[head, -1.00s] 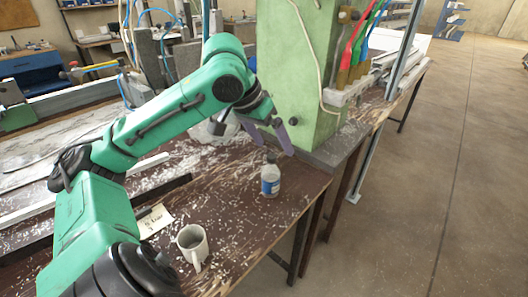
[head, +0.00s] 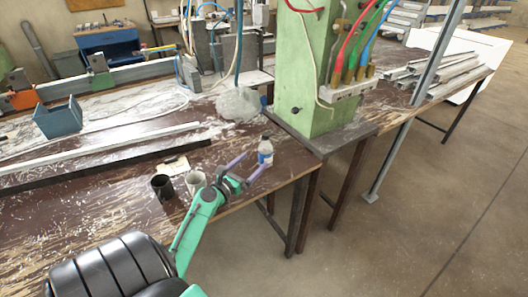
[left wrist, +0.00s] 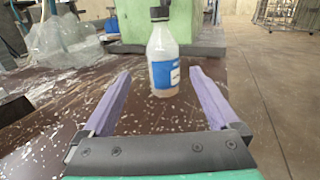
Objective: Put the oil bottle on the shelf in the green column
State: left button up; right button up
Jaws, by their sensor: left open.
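The oil bottle (head: 265,151), clear with a blue and white label and a dark cap, stands upright on the brown bench near its right edge. It also shows in the left wrist view (left wrist: 163,62), beyond the fingertips and between their lines. My left gripper (head: 245,168) is open and empty, with its purple fingers pointing at the bottle; they appear short of it. The green column (head: 309,75) stands just behind the bottle on a dark base plate. A shelf in the column cannot be made out. My right gripper is not in view.
A white mug (head: 195,183) and a dark mug (head: 162,187) stand left of my gripper, near a paper note (head: 174,166). A clear plastic bag (head: 238,104) lies left of the column. Coloured hoses (head: 356,45) hang on the column's right side.

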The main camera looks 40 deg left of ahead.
aim_at(262, 155)
pick_arm(q)
jog(key=w, duration=0.8)
jog(key=shift+w+a, duration=0.2)
jog(key=shift+s+d+r, duration=0.1)
jog(key=shift+s+r, duration=0.1)
jog(key=c, duration=0.9)
grip_shut()
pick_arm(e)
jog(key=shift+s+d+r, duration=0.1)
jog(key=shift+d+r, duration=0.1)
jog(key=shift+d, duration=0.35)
